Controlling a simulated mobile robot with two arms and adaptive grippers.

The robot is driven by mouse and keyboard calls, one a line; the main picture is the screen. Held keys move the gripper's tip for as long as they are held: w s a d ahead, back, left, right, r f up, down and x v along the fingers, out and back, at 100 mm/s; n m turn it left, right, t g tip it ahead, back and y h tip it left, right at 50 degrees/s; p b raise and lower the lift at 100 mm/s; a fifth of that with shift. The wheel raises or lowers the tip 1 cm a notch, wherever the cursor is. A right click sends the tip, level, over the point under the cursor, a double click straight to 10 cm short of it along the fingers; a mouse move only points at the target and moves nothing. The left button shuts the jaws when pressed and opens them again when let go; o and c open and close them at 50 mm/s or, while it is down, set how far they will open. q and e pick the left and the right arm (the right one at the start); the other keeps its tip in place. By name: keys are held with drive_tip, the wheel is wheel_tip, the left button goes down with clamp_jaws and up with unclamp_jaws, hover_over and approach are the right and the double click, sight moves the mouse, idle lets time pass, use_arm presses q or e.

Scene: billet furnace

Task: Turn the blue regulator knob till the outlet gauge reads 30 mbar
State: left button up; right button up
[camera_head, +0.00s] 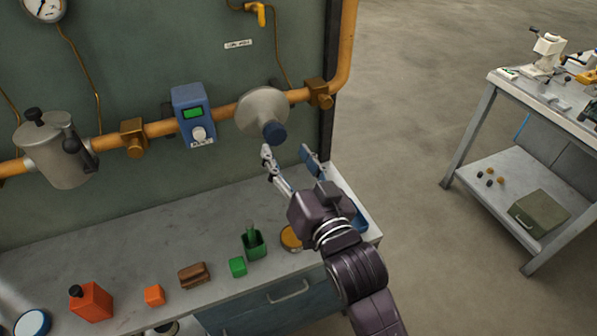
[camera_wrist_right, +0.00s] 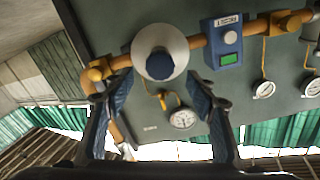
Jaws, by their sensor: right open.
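The blue regulator knob (camera_head: 275,132) sits on the front of a pale round regulator body (camera_head: 258,108) on the orange pipe. It also shows in the right wrist view (camera_wrist_right: 160,67). My right gripper (camera_head: 288,155) is open and empty, just below and in front of the knob, apparently apart from it. In the right wrist view my gripper's fingers (camera_wrist_right: 158,92) stand on either side below the knob. A white dial gauge (camera_wrist_right: 183,119) is near the regulator there; its reading is too small to tell. Another gauge (camera_head: 43,9) is at the head view's upper left. My left gripper is not in view.
A blue meter box (camera_head: 193,113) with a green display is left of the regulator on the pipe. The bench (camera_head: 120,262) below holds several small items, including a red container (camera_head: 91,301). A second table (camera_head: 495,82) stands right, with open floor between.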

drive_tip(key=v, duration=0.6)
drive_tip(key=shift+s, duration=0.15)
